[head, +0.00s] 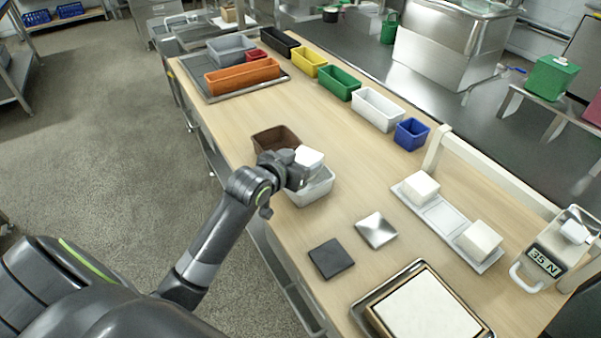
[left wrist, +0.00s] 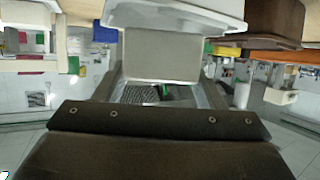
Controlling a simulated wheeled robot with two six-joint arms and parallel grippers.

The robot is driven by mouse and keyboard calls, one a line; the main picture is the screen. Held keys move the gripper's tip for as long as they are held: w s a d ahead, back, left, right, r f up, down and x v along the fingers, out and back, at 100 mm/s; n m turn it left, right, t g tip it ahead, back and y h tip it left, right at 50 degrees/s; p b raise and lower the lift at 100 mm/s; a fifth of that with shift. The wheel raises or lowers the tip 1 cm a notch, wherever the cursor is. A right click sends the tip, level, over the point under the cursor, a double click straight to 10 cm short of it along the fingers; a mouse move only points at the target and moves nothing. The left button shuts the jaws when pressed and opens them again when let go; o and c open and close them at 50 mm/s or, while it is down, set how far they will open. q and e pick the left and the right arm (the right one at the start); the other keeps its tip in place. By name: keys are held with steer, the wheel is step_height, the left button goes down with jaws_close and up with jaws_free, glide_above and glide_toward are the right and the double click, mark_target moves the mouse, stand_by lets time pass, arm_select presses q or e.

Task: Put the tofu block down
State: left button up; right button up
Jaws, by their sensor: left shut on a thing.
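My left gripper (head: 301,168) is shut on a white tofu block (head: 310,156). It holds the block over or close to a pale grey-white bin (head: 316,192) near the table's front edge. The gripper and wrist partly hide the bin, and I cannot tell how far above it the block is. In the left wrist view the block (left wrist: 161,56) sits between the fingers, with the pale bin (left wrist: 175,12) beside it at the top. Two similar white blocks (head: 420,187) (head: 479,240) stand on a white divided tray (head: 439,216). My right gripper is out of view.
A brown bin (head: 275,138) stands right behind the pale bin. Coloured bins, such as the white bin (head: 377,109) and blue bin (head: 411,134), line the far edge. A dark plate (head: 331,258), a metal plate (head: 376,231) and a metal-rimmed tray (head: 365,301) lie nearer. The table middle is clear.

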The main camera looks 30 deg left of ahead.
arm_select(q)
steer(key=shift+f, duration=1.6)
steer(key=shift+f, duration=0.15)
steer(key=shift+f, duration=0.45)
steer(key=o, duration=0.5)
steer(key=shift+s+f, duration=0.1)
steer(key=v, duration=0.4)
steer(key=r+v, duration=0.1)
steer(key=v, duration=0.7)
steer(key=shift+d+r, duration=0.1)
steer(key=shift+r, duration=0.15)
